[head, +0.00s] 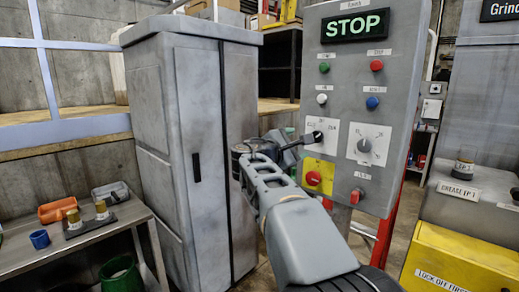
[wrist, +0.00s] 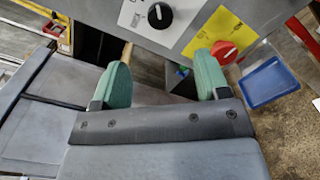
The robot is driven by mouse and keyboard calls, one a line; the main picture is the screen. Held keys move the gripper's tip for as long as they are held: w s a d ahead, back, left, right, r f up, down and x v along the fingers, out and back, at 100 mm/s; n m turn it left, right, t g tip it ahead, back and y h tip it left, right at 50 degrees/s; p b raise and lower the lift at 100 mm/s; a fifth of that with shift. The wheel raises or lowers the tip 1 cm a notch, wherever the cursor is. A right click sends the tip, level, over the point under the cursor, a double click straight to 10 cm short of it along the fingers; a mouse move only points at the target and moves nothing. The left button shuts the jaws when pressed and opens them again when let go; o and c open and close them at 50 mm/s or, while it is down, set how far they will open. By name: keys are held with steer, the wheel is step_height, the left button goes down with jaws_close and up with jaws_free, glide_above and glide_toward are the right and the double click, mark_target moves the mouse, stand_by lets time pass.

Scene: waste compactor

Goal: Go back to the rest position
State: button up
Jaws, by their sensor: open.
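My gripper (wrist: 165,85) shows in the wrist view with its two green fingers spread apart and nothing between them. In the head view my arm reaches forward, and its end is in front of the lower left of the grey control panel (head: 349,90). The fingers are mostly hidden there. In the wrist view a black selector knob (wrist: 160,15) and a red knob on a yellow plate (wrist: 223,52) lie just beyond the fingertips. I cannot tell whether anything touches the panel. The panel's display (head: 356,25) reads STOP in green.
A tall grey cabinet (head: 170,150) stands left of the panel. A side table (head: 80,235) at the left holds an orange tray (head: 58,209) and a blue cup (head: 39,239). A yellow lock-off box (head: 460,262) is at the lower right. A blue tray (wrist: 268,83) shows in the wrist view.

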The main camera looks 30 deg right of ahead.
steer(key=s+a+f+m+y+p, duration=0.15)
steer(key=a+f+m+y, duration=0.3)
steer(key=f, duration=0.45)
steer(key=s+a+f+m+y+p, duration=0.1)
steer(key=s+a+f+m+y, duration=0.25)
steer(key=f, duration=0.65)
steer(key=s+a+f+y+p, duration=0.1)
steer(key=s+a+y+p, duration=0.1)
steer(key=a, duration=0.4)
steer(key=s+a+f+m+y+p, duration=0.1)
steer(key=s+a+f+y+p, duration=0.1)
steer(key=a, duration=0.5)
steer(key=s+a+f+m+y+p, duration=0.1)
steer(key=s+a+y+p, duration=0.1)
steer(key=s+a+y, duration=0.2)
steer(key=a+y, duration=0.1)
steer(key=a, duration=0.1)
steer(key=shift+s+a+f+g+y, duration=0.15)
steer(key=shift+a+g+y, duration=0.15)
steer(key=shift+g, duration=0.1)
